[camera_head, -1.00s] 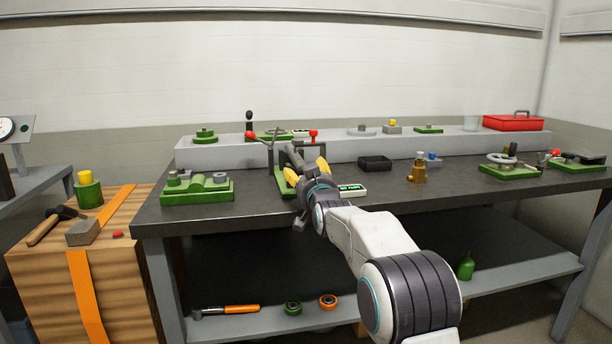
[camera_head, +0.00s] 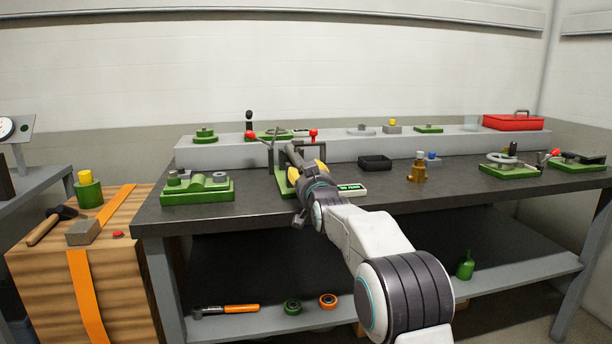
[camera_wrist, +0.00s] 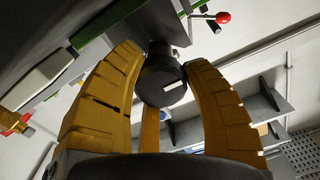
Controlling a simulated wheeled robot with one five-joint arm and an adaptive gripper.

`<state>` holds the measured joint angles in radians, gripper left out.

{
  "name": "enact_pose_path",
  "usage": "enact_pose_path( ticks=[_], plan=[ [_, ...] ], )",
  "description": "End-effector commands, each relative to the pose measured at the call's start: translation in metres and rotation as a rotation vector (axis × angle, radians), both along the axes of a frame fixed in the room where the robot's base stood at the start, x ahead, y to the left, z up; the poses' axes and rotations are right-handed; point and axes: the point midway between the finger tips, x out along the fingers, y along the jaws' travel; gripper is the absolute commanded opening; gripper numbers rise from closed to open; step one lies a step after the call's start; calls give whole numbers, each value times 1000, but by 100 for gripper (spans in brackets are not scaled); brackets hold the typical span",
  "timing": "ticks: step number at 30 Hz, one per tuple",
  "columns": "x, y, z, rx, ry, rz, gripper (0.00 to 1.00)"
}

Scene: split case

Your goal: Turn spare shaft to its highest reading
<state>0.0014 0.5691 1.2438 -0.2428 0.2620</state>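A dark round shaft end with a white mark (camera_wrist: 162,85) sits between the yellow fingers of my gripper (camera_wrist: 165,70) in the wrist view. Both fingers appear to press on its sides. In the head view my gripper (camera_head: 309,165) is at the green-based fixture (camera_head: 281,183) on the bench; my wrist hides the shaft there. A small white readout box with a green-lit display (camera_head: 351,189) stands just right of my wrist; its figures are too small to read. I cannot tell for sure which label the shaft carries.
A red-knobbed lever (camera_head: 314,135) stands close behind my gripper. A green fixture (camera_head: 197,190) is on the left, a black tray (camera_head: 375,162) and a brass fitting (camera_head: 417,172) on the right. The bench (camera_head: 440,190) is clear near its front edge.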

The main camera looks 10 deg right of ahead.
Motion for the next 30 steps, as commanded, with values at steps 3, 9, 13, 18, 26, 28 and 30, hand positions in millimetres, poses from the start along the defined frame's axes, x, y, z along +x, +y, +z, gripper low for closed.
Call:
enact_pose_path(
  ticks=[3,9,13,18,26,28,30],
  plan=[
    [0,0,0,0,1,0,28],
    [0,0,-1,0,1,0,11],
    [0,0,-1,5,1,0,10],
    [0,1,-1,46,1,0,10],
    [0,1,-1,221,-1,1,10],
    [0,1,-1,286,-1,1,11],
    [0,1,0,353,-1,1,11]
  ],
)
